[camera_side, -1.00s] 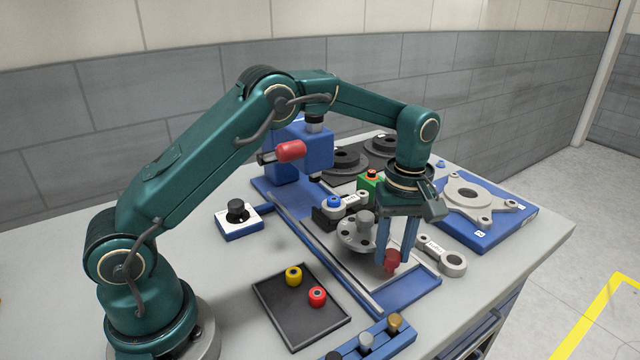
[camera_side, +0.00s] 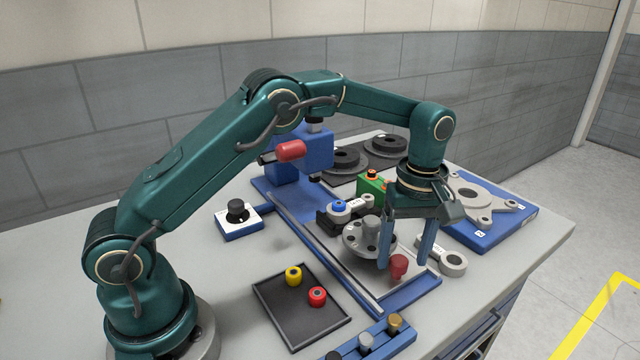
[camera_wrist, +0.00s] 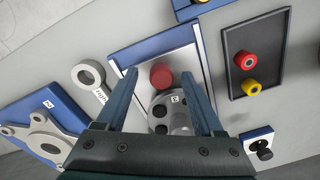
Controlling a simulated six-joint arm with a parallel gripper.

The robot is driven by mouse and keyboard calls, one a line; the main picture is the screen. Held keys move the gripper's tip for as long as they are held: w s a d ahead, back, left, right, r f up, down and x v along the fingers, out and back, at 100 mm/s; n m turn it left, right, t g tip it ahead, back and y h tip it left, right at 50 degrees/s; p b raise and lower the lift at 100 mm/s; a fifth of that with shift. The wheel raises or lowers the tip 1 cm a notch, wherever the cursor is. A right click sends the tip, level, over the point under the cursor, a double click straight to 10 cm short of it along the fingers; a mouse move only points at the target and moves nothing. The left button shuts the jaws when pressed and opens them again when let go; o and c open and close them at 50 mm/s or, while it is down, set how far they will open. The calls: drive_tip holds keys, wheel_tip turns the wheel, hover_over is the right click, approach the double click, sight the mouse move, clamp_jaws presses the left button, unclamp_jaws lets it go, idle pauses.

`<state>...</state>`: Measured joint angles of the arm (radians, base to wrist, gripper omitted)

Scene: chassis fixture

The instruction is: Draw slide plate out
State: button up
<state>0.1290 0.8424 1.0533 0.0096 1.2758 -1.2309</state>
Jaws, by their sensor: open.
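The slide plate (camera_side: 358,272) is a flat grey plate in a blue frame (camera_side: 415,293); it also shows in the wrist view (camera_wrist: 183,62). A red knob (camera_side: 399,264) stands up near its front end. A round grey flange with a hub (camera_side: 358,240) sits on the plate behind the knob. My gripper (camera_side: 407,262) points down over the front of the plate, open, one finger on each side of the knob. In the wrist view the knob (camera_wrist: 161,76) lies between the fingertips with gaps on both sides.
A grey ring-ended link (camera_side: 453,264) lies close right of the frame. A dark tray (camera_side: 280,318) with yellow and red pieces is at front left, a blue peg block (camera_side: 375,342) in front. A blue bracket board (camera_side: 500,232) is at right, a red-handled blue unit (camera_side: 320,148) behind.

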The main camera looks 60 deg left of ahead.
drive_tip(key=shift+r, duration=2.05)
drive_tip(key=shift+w+r, duration=0.1)
drive_tip(key=shift+r, duration=0.15)
drive_tip(key=s+a+r+m+t, duration=0.2)
drive_tip(key=s+a+r+t, duration=0.15)
drive_tip(key=s+r, duration=0.75)
drive_tip(key=s+a+f+m+t, duration=0.1)
drive_tip(key=s+f+m+t, duration=0.1)
drive_tip(key=s+f+m, duration=0.3)
drive_tip(key=s+m, duration=0.4)
drive_tip(key=m, duration=0.1)
drive_tip(key=shift+s+f+m, duration=0.2)
drive_tip(key=shift+s+m, duration=0.05)
drive_tip(key=shift+m, duration=0.05)
